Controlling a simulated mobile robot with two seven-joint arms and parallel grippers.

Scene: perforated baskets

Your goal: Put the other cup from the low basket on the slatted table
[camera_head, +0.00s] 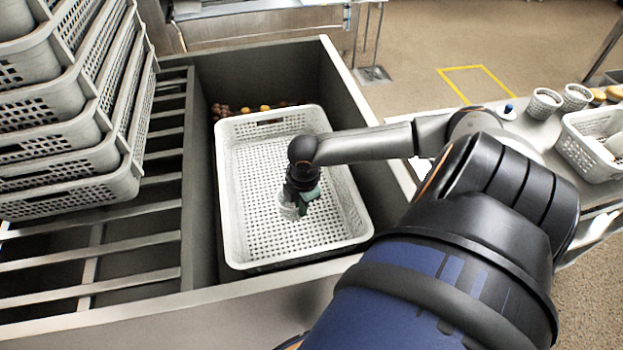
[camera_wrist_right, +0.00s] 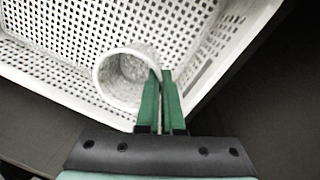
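The low basket (camera_head: 232,245) is white and perforated and sits in the sunken bay right of the slats. A pale, see-through-looking cup (camera_head: 288,208) is inside it. My right gripper (camera_head: 306,197) reaches down into the basket at the cup. In the right wrist view, its green fingers (camera_wrist_right: 160,85) are close together with the rim wall of the cup (camera_wrist_right: 112,88) between them, one finger inside the cup and one outside. The cup's mouth faces the wrist camera. The slatted table (camera_head: 135,243) is at the left. My left gripper is out of view.
A tall stack of grey-white baskets (camera_head: 75,185) stands on the back of the slats; the front slats are bare. Small brown and yellow items (camera_head: 245,108) lie behind the low basket. At the right, a counter holds cups (camera_head: 545,103) and another basket (camera_head: 590,150).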

